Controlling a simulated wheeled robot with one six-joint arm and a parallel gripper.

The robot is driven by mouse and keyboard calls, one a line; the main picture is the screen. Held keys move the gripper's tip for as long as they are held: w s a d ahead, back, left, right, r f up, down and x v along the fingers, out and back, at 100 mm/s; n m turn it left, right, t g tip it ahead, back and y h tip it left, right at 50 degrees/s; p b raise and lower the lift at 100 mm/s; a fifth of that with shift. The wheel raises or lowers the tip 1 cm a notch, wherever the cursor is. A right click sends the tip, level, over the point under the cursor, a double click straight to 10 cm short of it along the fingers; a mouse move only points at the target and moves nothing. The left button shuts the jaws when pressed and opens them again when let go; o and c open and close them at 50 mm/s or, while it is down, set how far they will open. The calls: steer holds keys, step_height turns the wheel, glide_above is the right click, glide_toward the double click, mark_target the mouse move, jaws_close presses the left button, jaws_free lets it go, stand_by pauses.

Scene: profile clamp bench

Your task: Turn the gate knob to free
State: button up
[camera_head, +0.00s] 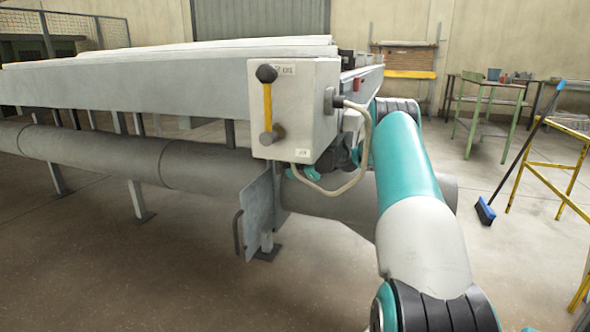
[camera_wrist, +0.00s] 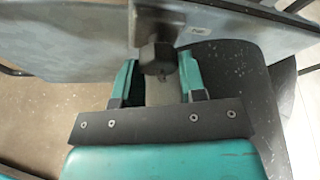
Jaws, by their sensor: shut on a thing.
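The label's writing is too small to read. In the head view, my gripper (camera_head: 312,172) is partly hidden below the white control box and behind its cable. The grey gate plate (camera_head: 258,215) hangs just left of it, and the knob cannot be made out there.
The white control box (camera_head: 300,105) with a yellow lever (camera_head: 267,106) sits above my gripper. A looped beige cable (camera_head: 352,182) hangs close to my wrist. A thick grey pipe (camera_head: 95,148) runs under the bench (camera_head: 150,82). A blue broom (camera_head: 486,211) stands at right on open floor.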

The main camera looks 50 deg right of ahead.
steer(key=shift+f+n+t+h+b, duration=0.1)
steer(key=shift+n+t+h+b, duration=0.6)
steer(key=shift+n, duration=1)
steer(key=shift+r+n+t+h+b, duration=0.1)
steer(key=shift+n+t+h+b, duration=0.25)
steer(key=shift+n+t+b, duration=1)
steer(key=shift+f+n+t+h+b, duration=0.1)
steer(key=shift+n+t+h+b, duration=0.3)
steer(key=shift+n, duration=1.65)
steer(key=o, duration=0.8)
steer(key=shift+o, duration=0.2)
steer(key=s+b, duration=0.5)
steer(key=s, duration=1.2)
steer(key=shift+s+b, duration=0.25)
steer(key=shift+b, duration=0.05)
